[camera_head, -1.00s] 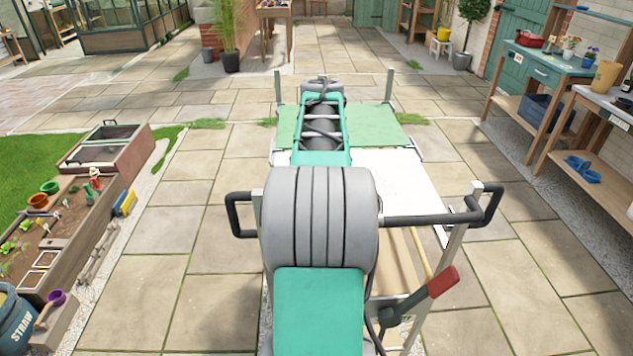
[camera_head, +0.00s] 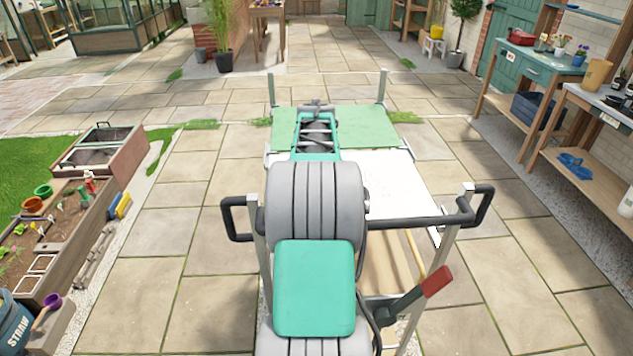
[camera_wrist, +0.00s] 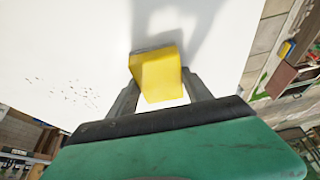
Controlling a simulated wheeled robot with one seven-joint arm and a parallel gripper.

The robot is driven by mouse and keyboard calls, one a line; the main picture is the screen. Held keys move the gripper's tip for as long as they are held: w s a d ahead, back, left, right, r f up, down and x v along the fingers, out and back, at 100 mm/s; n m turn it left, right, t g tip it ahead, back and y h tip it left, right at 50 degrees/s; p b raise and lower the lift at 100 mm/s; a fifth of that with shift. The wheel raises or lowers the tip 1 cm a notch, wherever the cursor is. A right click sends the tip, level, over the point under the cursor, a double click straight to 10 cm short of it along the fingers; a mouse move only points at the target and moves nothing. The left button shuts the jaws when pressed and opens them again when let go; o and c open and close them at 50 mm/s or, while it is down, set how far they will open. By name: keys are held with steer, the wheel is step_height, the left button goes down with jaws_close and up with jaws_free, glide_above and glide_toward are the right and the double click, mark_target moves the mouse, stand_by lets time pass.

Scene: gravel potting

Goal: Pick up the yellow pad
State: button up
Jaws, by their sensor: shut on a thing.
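The yellow pad (camera_wrist: 156,72) is a small block in the wrist view. My gripper (camera_wrist: 160,80) is shut on it, with one grey finger on each side. A white board (camera_wrist: 60,45) lies behind the pad, with a shadow close to the pad's far edge. I cannot tell whether the pad still touches the board. In the head view the white board (camera_head: 395,185) shows beyond my arm, which hides the pad and my gripper there.
A green panel (camera_head: 375,127) adjoins the white board's far side. Small dark specks (camera_wrist: 62,90) lie on the board. A wooden planter (camera_head: 75,225) stands left, with a yellow-and-blue item (camera_head: 120,206) at its edge. Workbenches (camera_head: 540,75) stand right. Paving between is clear.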

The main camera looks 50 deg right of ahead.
steer(key=c, duration=0.8)
steer(key=shift+r, duration=0.55)
steer(key=s+d+r, duration=0.3)
steer(key=r, duration=0.1)
steer(key=s+d+r, duration=0.2)
steer(key=d+r, duration=0.2)
steer(key=s+d+r, duration=0.3)
steer(key=d+r, duration=0.1)
steer(key=shift+s, duration=0.35)
